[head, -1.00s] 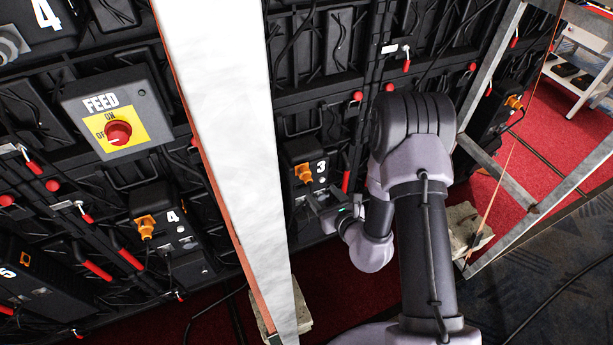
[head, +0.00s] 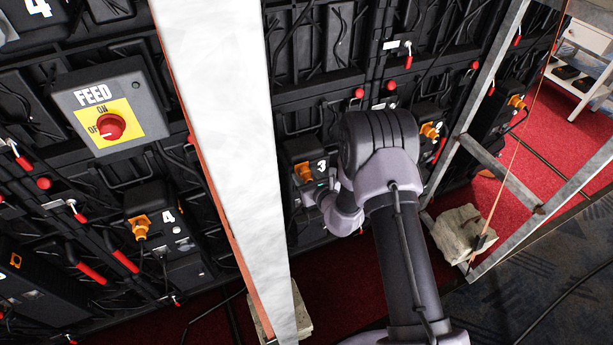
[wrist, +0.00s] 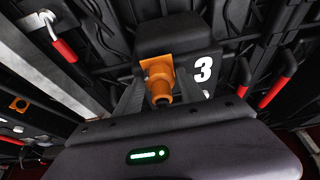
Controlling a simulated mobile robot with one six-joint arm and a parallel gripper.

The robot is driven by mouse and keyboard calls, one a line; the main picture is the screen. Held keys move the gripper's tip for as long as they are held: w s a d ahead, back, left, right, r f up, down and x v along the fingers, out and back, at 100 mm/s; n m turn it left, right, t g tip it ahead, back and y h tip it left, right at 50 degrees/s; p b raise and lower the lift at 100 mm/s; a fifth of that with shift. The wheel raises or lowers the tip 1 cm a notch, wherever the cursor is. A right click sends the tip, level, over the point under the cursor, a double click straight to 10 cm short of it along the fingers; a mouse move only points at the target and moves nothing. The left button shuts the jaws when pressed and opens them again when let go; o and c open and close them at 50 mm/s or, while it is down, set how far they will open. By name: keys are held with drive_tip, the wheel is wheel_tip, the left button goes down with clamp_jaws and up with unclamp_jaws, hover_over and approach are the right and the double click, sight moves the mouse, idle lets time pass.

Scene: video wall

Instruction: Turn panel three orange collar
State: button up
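The orange collar (head: 304,171) of panel three sits on a black box marked with a white 3 (head: 321,164). In the wrist view the orange collar (wrist: 159,82) points toward me below its square orange flange, left of the 3. My gripper (wrist: 160,97) is open, with a grey finger on each side of the collar and gaps that look free. In the head view my gripper (head: 313,193) is just below the collar, partly hidden by my arm. I cannot tell whether a finger touches the collar.
A pale upright post (head: 232,150) stands left of panel three. Left of it are a FEED switch box (head: 110,110) and panel four's orange connector (head: 140,225). Another orange connector (head: 430,131) is right of my arm. Red-handled levers (wrist: 62,48) flank the box.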

clamp_jaws()
drive_tip(key=m+y, duration=0.1)
drive_tip(key=m, duration=0.1)
drive_tip(key=shift+d+m+g+p, duration=0.1)
drive_tip(key=shift+m+g+p, duration=0.2)
drive_tip(key=shift+p, duration=0.1)
drive_tip(key=shift+m+y+b, duration=0.3)
drive_tip(key=shift+m+y, duration=1.2)
drive_tip(key=shift+m, duration=0.3)
drive_tip(key=shift+o, duration=2)
unclamp_jaws()
drive_tip(key=shift+d, duration=0.1)
